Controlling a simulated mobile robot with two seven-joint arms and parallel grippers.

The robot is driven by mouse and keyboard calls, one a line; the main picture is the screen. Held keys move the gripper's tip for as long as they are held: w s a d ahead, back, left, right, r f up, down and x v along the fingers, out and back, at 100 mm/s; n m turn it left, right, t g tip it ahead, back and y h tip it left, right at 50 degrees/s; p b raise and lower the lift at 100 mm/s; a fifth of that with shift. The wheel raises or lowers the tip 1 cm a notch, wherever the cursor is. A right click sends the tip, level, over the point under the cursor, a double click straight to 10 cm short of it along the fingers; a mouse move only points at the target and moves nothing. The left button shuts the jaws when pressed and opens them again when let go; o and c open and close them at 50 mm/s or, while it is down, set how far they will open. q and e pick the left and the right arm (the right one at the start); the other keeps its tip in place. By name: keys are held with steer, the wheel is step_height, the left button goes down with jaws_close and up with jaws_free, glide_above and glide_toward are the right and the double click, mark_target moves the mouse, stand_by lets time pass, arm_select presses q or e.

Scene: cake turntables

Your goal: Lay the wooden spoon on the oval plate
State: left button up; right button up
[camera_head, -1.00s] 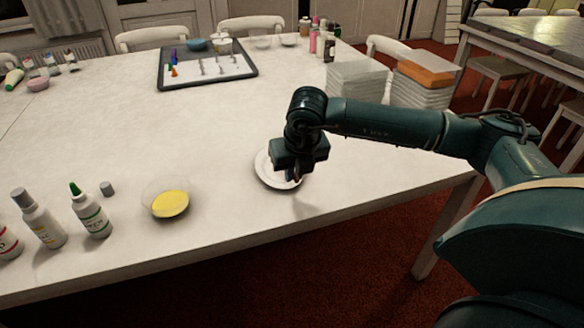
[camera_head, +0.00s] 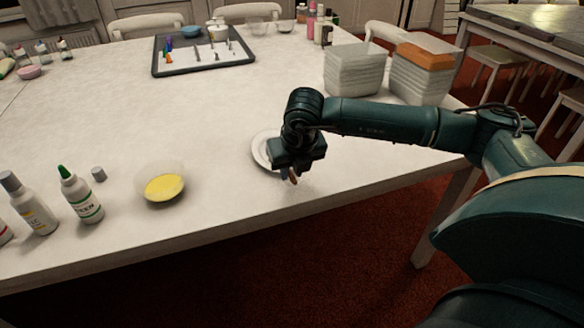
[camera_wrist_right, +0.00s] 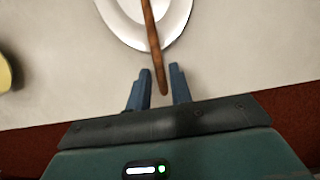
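The oval plate (camera_head: 262,150) is white and lies near the table's front edge, partly hidden by my right gripper in the head view. In the right wrist view the plate (camera_wrist_right: 176,30) is at the top, cut off by the frame. The brown wooden spoon (camera_wrist_right: 153,40) lies across the plate's rim there, with its handle end sticking out toward my right gripper (camera_wrist_right: 158,70). The two fingers stand apart, one on each side of the handle, with gaps visible. The spoon's bowl is out of frame. My left gripper is not in view.
A bowl with yellow contents (camera_head: 163,187) stands left of the plate. Several bottles, one green-capped (camera_head: 81,196), are at the front left. Stacked clear containers (camera_head: 352,72) stand at the back right, and a dark-rimmed tray (camera_head: 205,70) at the back. The table around the plate is clear.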

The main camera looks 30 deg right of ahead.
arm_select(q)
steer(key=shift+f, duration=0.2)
arm_select(e)
steer(key=o, duration=0.3)
steer(key=shift+r, duration=0.1)
arm_select(q)
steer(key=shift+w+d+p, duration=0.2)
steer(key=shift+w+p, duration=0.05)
steer(key=shift+p, duration=0.25)
arm_select(e)
steer(key=v, duration=1.3)
steer(key=shift+d, duration=0.1)
